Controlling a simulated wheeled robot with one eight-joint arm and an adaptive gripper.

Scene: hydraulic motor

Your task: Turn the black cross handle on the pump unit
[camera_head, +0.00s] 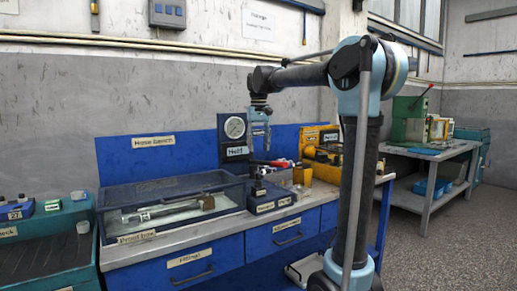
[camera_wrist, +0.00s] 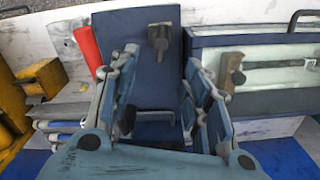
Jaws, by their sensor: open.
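My gripper (camera_head: 260,142) hangs open and empty, pointing down above the bench, in front of the round gauge. In the wrist view its two blue fingers (camera_wrist: 165,95) are spread apart with nothing between them. A dark upright fitting with a short crossbar (camera_head: 258,184) stands on a low blue box, below my gripper. A T-shaped dark piece on a blue plate (camera_wrist: 160,40) shows beyond the fingertips in the wrist view, apart from them. I cannot tell for sure that either piece is the black cross handle. A yellow unit (camera_head: 322,150) stands to the right of my gripper.
A blue-rimmed glass-topped tray (camera_head: 112,224) lies on the bench at left. A red-handled tool (camera_head: 280,163) and a yellow cup (camera_head: 302,175) are near the small box (camera_head: 264,207). The gauge panel (camera_head: 234,128) rises behind. A grey table (camera_head: 425,152) stands at far right.

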